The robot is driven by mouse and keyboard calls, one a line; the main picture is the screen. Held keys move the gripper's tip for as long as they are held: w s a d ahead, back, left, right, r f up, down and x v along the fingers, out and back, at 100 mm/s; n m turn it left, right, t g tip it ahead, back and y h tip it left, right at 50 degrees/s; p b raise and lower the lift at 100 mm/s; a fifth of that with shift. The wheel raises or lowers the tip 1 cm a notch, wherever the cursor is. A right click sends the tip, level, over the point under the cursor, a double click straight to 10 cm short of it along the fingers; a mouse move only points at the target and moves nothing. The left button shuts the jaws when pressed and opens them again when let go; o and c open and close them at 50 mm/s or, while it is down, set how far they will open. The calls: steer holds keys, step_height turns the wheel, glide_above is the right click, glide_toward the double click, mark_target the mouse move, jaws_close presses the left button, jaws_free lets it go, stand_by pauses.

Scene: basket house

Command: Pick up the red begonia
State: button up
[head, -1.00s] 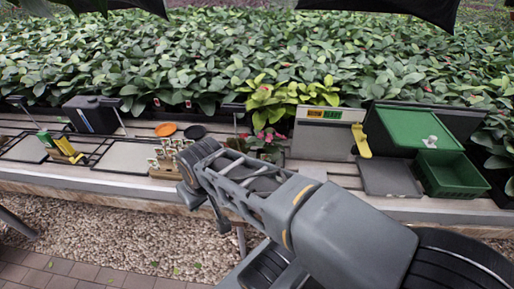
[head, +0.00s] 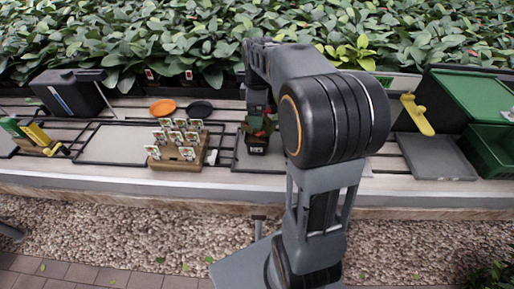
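The red begonia (head: 259,128) is a small plant with red blooms and green leaves in a dark pot with a white label. It shows left of my elbow joint, over a flat black-framed tray (head: 281,161) on the slatted bench. My arm reaches up and over toward the back, and its wrist comes down behind or above the plant. My gripper (head: 257,101) is dark and lies close at the top of the begonia. Its fingers are too small and partly covered to tell whether they touch or hold the plant.
A wooden block with several labels (head: 178,151) stands left of the plant. An orange dish (head: 162,107) and a black dish (head: 199,109) lie behind it. A yellow tool (head: 416,114), a grey tray (head: 437,157) and a green crate (head: 493,151) are at right. Dense foliage lines the back.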

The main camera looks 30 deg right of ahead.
mark_target(258, 137)
steer(key=f, duration=0.4)
steer(key=f+b, duration=0.1)
steer(key=f, duration=0.4)
steer(key=f+b, duration=0.1)
steer(key=f, duration=0.3)
steer(key=shift+w+d+f, duration=0.15)
steer(key=shift+w+f, duration=0.2)
steer(key=c, duration=0.8)
